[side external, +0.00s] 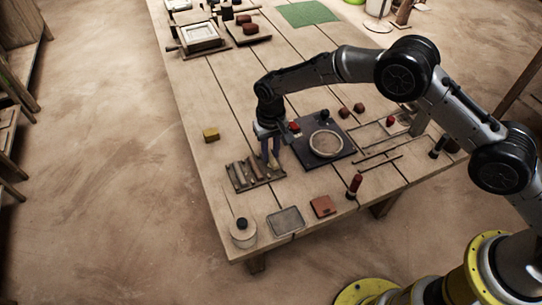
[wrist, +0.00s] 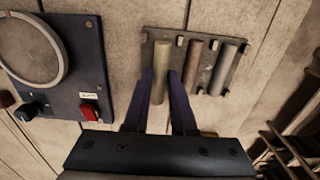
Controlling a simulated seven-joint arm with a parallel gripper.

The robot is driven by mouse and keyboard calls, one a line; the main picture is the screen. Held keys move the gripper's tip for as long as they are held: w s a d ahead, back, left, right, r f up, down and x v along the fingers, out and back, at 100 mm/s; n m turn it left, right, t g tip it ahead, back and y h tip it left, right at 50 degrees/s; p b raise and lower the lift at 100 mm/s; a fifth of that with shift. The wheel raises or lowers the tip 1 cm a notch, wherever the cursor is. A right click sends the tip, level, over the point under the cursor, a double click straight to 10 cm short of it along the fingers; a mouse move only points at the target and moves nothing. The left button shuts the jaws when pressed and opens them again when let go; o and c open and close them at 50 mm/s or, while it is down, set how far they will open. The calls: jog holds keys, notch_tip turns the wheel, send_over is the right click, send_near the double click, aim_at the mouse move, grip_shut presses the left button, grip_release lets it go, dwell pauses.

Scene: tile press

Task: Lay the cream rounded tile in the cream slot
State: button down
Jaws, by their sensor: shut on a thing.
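My gripper (side external: 270,163) is shut on the cream rounded tile (wrist: 161,72), a long pale bar between the two dark fingers in the wrist view. The slotted tray (side external: 240,187) lies on the table below it; in the wrist view the tray (wrist: 151,33) is partly behind the tile. A brown tile (wrist: 193,66) and a grey tile (wrist: 222,70) lie in the tray beside the held one. The held tile is over the cream-side end of the tray; I cannot tell whether it touches the tray. The slot beneath it is hidden.
A dark press plate (side external: 300,151) with a round ring (side external: 326,143) and red button (wrist: 89,111) is beside the tray. A yellow block (side external: 210,135), a round pot (side external: 243,233), a grey mesh tray (side external: 285,221) and a reddish tile (side external: 323,206) stand around. Bare tabletop lies between them.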

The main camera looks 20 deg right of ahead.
aim_at(271, 155)
jog(key=shift+f, duration=1.2)
jog(key=shift+f, duration=0.1)
jog(key=c, duration=0.7)
grip_release()
jog(key=shift+c, duration=0.2)
notch_tip(271, 155, up, 12)
jog(key=shift+r, duration=0.25)
